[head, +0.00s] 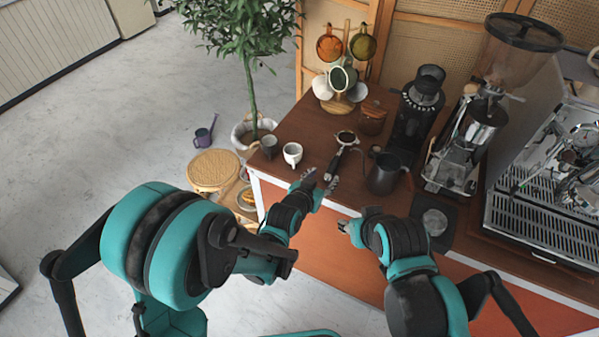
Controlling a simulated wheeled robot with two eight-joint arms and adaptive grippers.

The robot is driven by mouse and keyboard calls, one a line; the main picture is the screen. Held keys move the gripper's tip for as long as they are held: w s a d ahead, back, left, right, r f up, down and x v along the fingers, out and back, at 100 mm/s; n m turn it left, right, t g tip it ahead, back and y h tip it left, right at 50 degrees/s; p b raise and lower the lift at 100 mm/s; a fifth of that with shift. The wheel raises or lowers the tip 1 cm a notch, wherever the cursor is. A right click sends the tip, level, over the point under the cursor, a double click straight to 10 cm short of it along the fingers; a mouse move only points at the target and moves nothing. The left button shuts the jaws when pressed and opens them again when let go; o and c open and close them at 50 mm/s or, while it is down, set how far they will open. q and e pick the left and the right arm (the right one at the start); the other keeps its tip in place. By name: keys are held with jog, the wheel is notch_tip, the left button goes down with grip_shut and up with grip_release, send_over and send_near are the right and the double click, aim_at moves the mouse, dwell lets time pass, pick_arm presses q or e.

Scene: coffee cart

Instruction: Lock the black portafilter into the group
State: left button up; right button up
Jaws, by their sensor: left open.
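The black portafilter (344,143) lies on the brown counter, its round basket toward the back and its dark handle pointing to the front edge. My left gripper (320,182) is open at the counter's front edge, close to the handle's end. I cannot tell whether it touches the handle. My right gripper (347,229) is in front of the counter, pointing left, apart from the portafilter; its jaws are too small to read. The espresso machine (529,222) stands at the right, partly cut off by the frame. Its group (578,182) is hard to make out there.
A white cup (292,153) and a dark cup (269,146) stand left of the portafilter. A dark pitcher (383,174) stands right of it. Grinders (469,140) stand between the pitcher and the machine. A mug tree (343,78) stands at the back.

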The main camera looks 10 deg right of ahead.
aim_at(331, 169)
pick_arm(q)
jog(key=shift+w+d+f, duration=0.2)
jog(key=shift+w+d, duration=0.1)
jog(key=shift+d, duration=0.05)
jog(key=shift+b+x, duration=0.55)
jog(key=shift+x, duration=3)
jog(key=shift+c, duration=0.3)
grip_shut()
jog(key=shift+r, duration=0.15)
jog(key=shift+r+p, duration=1.45)
jog(key=shift+r, duration=1)
